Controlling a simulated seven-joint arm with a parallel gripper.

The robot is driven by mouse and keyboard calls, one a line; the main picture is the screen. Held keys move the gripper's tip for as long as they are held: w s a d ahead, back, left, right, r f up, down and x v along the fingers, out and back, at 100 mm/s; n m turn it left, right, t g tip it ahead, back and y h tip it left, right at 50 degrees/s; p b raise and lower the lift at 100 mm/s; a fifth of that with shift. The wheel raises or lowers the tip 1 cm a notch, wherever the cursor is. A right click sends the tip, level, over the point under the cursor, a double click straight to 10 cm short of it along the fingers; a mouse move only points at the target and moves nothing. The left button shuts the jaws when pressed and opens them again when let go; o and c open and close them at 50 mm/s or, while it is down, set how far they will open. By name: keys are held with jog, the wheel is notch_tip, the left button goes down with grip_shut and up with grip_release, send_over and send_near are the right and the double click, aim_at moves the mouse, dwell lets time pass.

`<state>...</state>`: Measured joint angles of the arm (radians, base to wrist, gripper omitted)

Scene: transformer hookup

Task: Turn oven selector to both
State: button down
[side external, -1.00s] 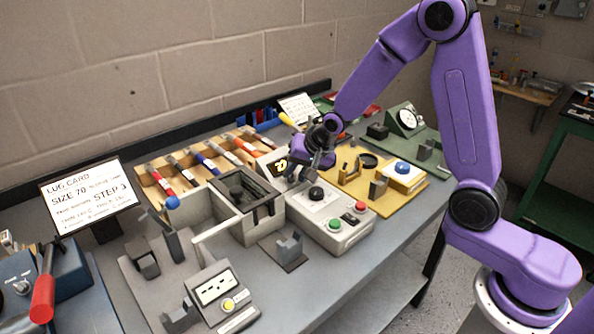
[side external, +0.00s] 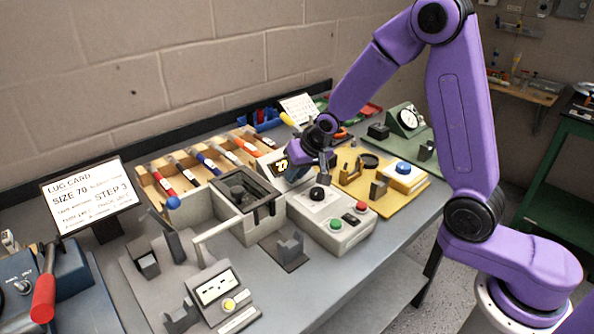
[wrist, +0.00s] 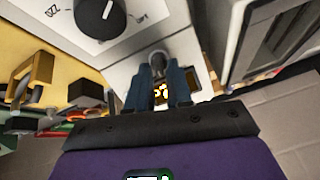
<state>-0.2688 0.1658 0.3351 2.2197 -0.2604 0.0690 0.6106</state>
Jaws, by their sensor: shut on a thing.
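The selector is a black round knob (side external: 317,193) on top of a pale control box (side external: 343,231). In the wrist view the knob (wrist: 100,14) shows a white pointer line, with part of a printed label to its left. My gripper (side external: 325,170) is above the box, just behind and right of the knob, apart from it. In the wrist view my gripper (wrist: 158,75) has its fingers close together on a small grey rounded piece (wrist: 157,60); what this piece is cannot be told.
The box carries a green button (side external: 335,224) and a red button (side external: 361,206). A grey open-topped block (side external: 247,205) stands left of it. A yellow fixture board (side external: 400,206) with a blue button lies to the right. A display (side external: 281,165) stands behind the box.

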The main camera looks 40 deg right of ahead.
jog(key=n, duration=0.5)
jog(key=shift+a+h, duration=0.3)
jog(key=shift+h, duration=0.1)
jog(key=n, duration=0.5)
jog(key=shift+s+a+h, duration=0.15)
jog(key=shift+h, duration=0.15)
jog(key=shift+n, duration=0.3)
jog(key=c, duration=1.1)
grip_release()
jog(key=shift+v, duration=0.9)
jog(key=v, duration=1.5)
jog(key=shift+s, duration=0.3)
